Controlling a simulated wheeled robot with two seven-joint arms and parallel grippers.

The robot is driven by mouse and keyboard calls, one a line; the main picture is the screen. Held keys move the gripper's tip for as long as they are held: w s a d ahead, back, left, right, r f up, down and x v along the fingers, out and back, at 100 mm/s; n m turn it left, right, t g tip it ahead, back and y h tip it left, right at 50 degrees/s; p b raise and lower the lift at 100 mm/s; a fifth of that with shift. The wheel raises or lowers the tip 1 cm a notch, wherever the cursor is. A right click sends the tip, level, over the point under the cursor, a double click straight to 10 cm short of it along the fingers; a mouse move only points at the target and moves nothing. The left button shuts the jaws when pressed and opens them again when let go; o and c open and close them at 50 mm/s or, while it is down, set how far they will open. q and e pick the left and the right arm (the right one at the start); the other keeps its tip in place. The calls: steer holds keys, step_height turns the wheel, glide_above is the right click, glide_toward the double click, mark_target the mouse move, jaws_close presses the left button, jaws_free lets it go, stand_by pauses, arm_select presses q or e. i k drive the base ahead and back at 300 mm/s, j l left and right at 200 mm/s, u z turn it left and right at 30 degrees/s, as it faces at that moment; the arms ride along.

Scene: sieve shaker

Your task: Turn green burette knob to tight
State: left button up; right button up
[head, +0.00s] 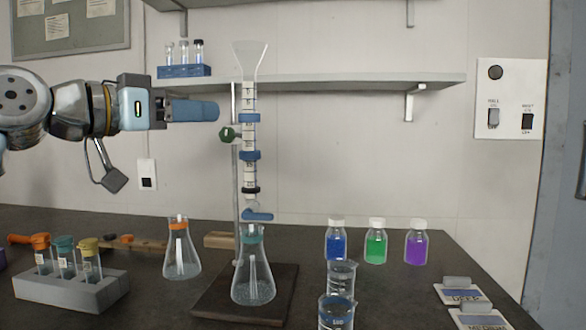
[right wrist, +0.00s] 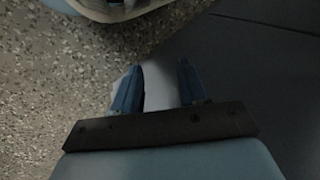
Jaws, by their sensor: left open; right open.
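The burette (head: 250,130) stands upright on its stand, with a clear funnel top and blue bands. The green knob (head: 228,134) sticks out at the left of the stand's rod, below the level of the shelf. My left gripper (head: 213,110) comes in from the left, open and empty, its blue finger level above and left of the green knob, apart from it. A blue stopcock handle (head: 258,216) is at the burette's lower end, above a flask (head: 253,270). My right gripper (right wrist: 160,85) shows only in the right wrist view, open and empty, above the speckled floor.
A wall shelf (head: 330,83) with a blue vial rack (head: 184,71) runs behind the burette. On the dark bench are an orange-necked flask (head: 181,255), a test tube rack (head: 70,290), beakers (head: 337,312) and bottles with blue, green (head: 376,245) and purple liquid.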

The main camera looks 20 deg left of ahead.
mark_target(227, 134)
steer(key=k+j, duration=0.3)
steer(key=k, duration=0.15)
steer(key=k+j, duration=0.25)
steer(key=k, duration=0.25)
steer(key=k+j, duration=0.3)
steer(key=k, duration=0.15)
